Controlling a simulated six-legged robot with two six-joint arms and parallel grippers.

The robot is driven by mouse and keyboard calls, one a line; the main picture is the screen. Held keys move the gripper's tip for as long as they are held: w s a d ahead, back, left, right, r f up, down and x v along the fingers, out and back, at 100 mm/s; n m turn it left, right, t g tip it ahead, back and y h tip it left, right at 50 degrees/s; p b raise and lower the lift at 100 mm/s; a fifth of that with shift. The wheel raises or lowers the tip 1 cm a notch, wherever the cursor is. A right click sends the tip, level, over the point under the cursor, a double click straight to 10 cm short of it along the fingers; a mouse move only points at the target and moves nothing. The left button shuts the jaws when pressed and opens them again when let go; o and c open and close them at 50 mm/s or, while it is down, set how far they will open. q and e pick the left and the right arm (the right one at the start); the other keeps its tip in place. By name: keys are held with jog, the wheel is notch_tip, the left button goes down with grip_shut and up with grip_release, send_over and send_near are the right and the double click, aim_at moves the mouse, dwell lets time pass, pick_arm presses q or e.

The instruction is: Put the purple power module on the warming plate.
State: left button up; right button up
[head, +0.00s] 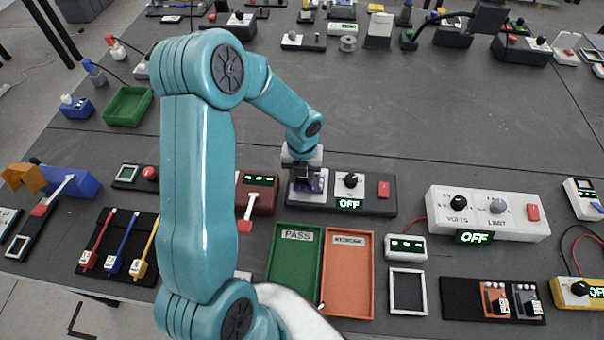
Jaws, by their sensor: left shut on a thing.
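My left gripper (308,176) points down over the left end of a black unit and is shut on the purple power module (318,184). Only a small part of the module shows beside the fingers. The warming plate (303,198) is the pale square at the left end of that black unit, which also has a knob, a red button and a green "OFF" display. The module is at or just above the plate; I cannot tell whether it touches. My right gripper is not in view.
A green PASS tray (296,262) and an orange tray (348,280) lie in front of the unit. A dark red device (257,193) with a white lever stands close on the left. A white power supply (487,213) stands to the right. The table behind is largely clear.

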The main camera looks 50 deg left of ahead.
pick_arm(q)
jog(key=shift+s+f, duration=0.1)
jog(key=shift+f, duration=0.05)
jog(key=o, duration=1)
jog(key=shift+o, duration=0.2)
notch_tip(320, 180, up, 12)
jog(key=shift+r, duration=0.25)
